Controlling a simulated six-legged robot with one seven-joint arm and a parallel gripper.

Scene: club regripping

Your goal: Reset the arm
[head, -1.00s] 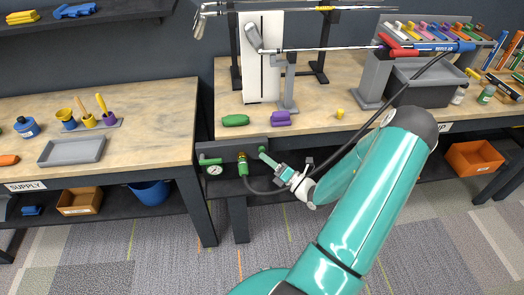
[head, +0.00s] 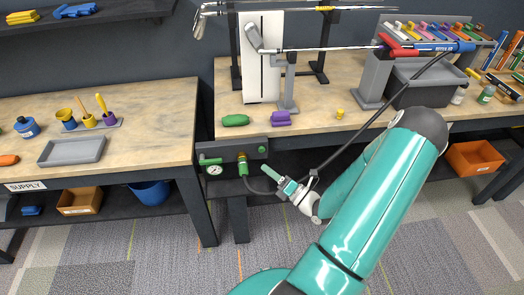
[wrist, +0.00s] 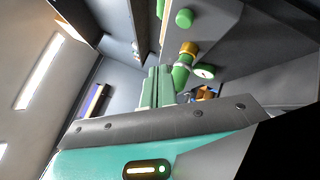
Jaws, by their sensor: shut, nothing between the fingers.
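My gripper (head: 270,170) is in the head view, in front of the bench's lower front edge, right of the green air fitting and below the green button. Its green fingers are shut and empty. In the wrist view, the two fingers (wrist: 157,88) lie side by side, touching. My teal arm reaches from the bottom of the head view up to an elbow at the right and back to the gripper. The control panel (head: 205,151) holds a green button (head: 262,149), a gauge (head: 214,170) and the green air fitting (head: 242,166). The fingertips are apart from the panel.
A golf club (head: 320,49) lies across stands on the right bench, its grip in a red clamp (head: 392,43). A grey bin (head: 425,88) sits beside it. The left bench (head: 150,100) bears a grey tray (head: 72,152). The floor is clear.

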